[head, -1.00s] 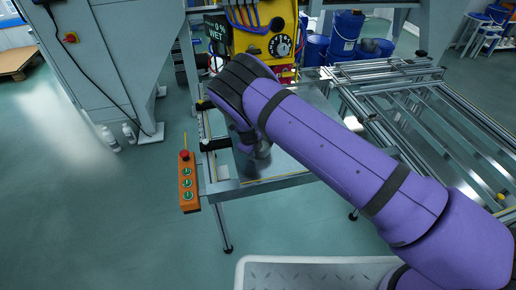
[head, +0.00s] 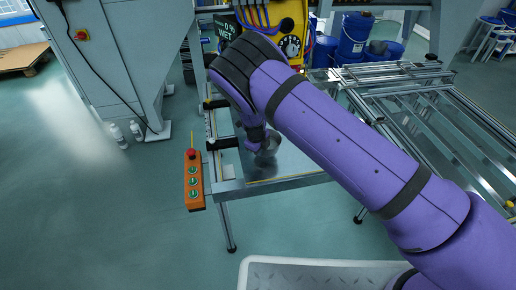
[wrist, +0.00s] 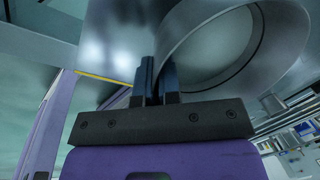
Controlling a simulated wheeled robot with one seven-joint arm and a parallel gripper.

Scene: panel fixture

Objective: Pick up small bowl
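The small bowl is a grey, shiny metal vessel (head: 266,148) on or just above the metal panel surface in the head view; I cannot tell whether it touches. In the wrist view its round rim and hollow inside (wrist: 222,48) fill the upper middle. My gripper (wrist: 157,70) has its two dark fingers close together at the bowl's near left rim, with the thin wall seemingly between them. In the head view my purple arm reaches down to the bowl, and the gripper (head: 256,134) is partly hidden by the wrist.
The panel fixture (head: 290,165) has a raised metal frame with rails (head: 410,85) at right. An orange button box (head: 194,180) hangs at its left edge. A yellow control unit (head: 290,22) and blue buckets (head: 353,38) stand behind.

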